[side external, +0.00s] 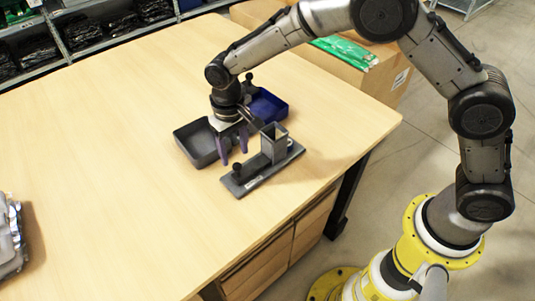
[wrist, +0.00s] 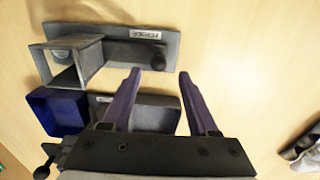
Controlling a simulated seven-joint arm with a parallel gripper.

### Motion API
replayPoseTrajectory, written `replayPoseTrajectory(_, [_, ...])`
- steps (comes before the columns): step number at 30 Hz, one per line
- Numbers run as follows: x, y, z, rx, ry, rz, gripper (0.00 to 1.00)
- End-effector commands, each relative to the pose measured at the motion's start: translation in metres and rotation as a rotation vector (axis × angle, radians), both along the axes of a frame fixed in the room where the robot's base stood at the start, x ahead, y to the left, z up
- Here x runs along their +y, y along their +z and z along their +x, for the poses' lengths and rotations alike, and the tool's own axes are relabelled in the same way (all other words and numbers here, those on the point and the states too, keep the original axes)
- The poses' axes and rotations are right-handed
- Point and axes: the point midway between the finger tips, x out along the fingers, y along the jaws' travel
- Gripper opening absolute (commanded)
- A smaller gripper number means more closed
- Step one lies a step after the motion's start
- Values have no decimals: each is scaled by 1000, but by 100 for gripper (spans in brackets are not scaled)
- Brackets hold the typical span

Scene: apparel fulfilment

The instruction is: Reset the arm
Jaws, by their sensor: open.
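My gripper (side external: 234,148) hangs low over the table, close to the grey bin and the grey stand, with its purple fingers pointing down. In the wrist view my gripper (wrist: 158,75) has its two fingers apart with nothing between them. My arm reaches over from its yellow base at the right. The wooden table (side external: 110,120) lies beneath the gripper.
A grey bin (side external: 186,143) and a blue bin (side external: 270,106) stand beside the gripper. A grey stand (side external: 253,180) with an upright box and black knob is at front. Silvery packages (side external: 10,240) lie at the left edge. Much of the table is bare.

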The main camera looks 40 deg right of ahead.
Motion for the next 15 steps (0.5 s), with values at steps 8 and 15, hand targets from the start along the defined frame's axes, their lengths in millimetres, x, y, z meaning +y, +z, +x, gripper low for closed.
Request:
replayPoseTrajectory(8, [0,16,0,-1,0,1,60])
replayPoseTrajectory(15, [-2,16,1,-1,-4,0,60])
